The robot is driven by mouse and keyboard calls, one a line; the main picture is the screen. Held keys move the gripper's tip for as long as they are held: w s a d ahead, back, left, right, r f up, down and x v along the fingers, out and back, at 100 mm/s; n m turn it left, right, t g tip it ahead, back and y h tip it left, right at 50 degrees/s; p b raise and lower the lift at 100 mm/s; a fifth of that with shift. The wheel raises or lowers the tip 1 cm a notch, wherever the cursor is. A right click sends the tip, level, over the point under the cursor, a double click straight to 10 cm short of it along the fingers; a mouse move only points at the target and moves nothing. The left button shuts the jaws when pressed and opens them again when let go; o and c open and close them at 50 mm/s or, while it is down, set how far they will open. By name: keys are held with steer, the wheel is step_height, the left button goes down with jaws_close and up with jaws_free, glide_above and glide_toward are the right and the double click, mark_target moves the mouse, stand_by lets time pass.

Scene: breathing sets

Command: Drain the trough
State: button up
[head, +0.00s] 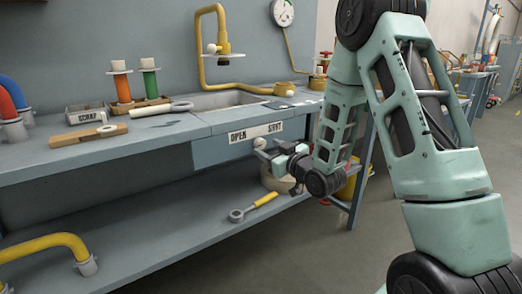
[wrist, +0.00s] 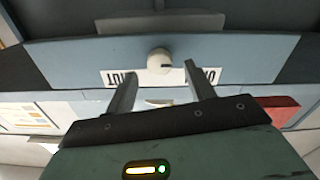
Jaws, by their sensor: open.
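The trough (head: 228,101) is a grey basin sunk in the bench top, under a yellow swan-neck tap (head: 222,50). On the bench front below it is a white plate (head: 238,136) reading OPEN and SHUT. A round pale knob (head: 260,143) sits between the words; the wrist view shows it too (wrist: 159,61), with the lettering upside down. My gripper (head: 276,154) is at the bench front. In the wrist view my gripper (wrist: 160,66) is open and empty, its fingers to either side of the knob and seemingly just short of it. Whether the trough holds liquid I cannot tell.
A wooden block (head: 88,135), a SCRAP tray (head: 88,114) and orange and green spools (head: 121,85) stand on the bench left of the trough. A yellow-handled wrench (head: 254,206) lies on the lower shelf. A bench leg (head: 361,176) stands close by my arm.

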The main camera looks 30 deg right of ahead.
mark_target(262, 145)
steer(key=shift+w+a, duration=0.1)
steer(key=shift+w, duration=2.3)
steer(key=c, duration=1)
